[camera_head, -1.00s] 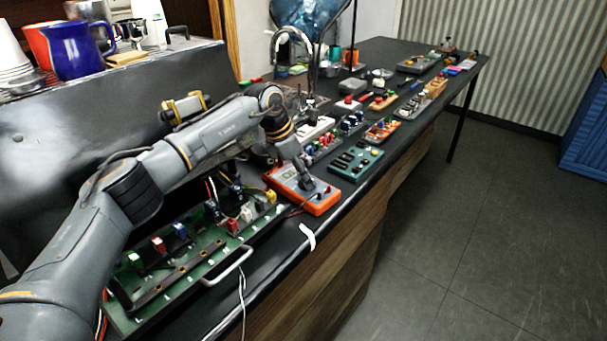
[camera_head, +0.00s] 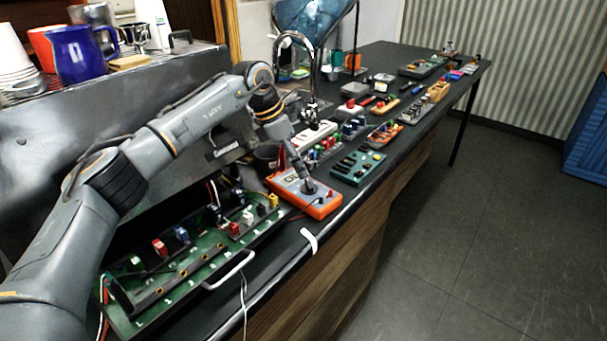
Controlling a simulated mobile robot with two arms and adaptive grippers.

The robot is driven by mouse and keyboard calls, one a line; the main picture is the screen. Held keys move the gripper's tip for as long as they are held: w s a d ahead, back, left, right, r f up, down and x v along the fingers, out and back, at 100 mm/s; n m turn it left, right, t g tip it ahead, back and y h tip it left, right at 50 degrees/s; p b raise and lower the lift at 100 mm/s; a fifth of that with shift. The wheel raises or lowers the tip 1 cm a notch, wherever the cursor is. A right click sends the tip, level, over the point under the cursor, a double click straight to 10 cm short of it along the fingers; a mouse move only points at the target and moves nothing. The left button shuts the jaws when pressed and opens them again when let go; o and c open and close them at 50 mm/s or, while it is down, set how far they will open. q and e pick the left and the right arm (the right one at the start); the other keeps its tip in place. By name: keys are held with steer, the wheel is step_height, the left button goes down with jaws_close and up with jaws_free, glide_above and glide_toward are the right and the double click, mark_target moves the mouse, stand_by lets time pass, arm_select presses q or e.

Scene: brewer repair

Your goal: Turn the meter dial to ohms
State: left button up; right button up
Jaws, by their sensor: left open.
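The orange meter (camera_head: 322,207) lies on the dark counter, right of the green circuit board. Its pale face carries a small display (camera_head: 290,180) and a dark round dial (camera_head: 309,187). My left arm comes in from the left and reaches over the meter. My left gripper (camera_head: 307,183) points down at the dial, its fingertips at or just above it. The fingers are small here and partly hide the dial, so its setting and any contact cannot be read. The left gripper is open. My right gripper is not in view.
The green board (camera_head: 185,265) with a metal handle (camera_head: 230,270) lies near left. A green module (camera_head: 357,167) sits just right of the meter, with more parts beyond. A tap (camera_head: 312,80) stands behind. The counter's front edge runs close to the meter.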

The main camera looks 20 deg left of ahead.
arm_select(q)
steer(key=v, duration=0.5)
steer(key=shift+s+a+r, duration=0.1)
steer(key=shift+a+r, duration=0.05)
steer(key=shift+r, duration=0.2)
steer(key=shift+r, duration=0.1)
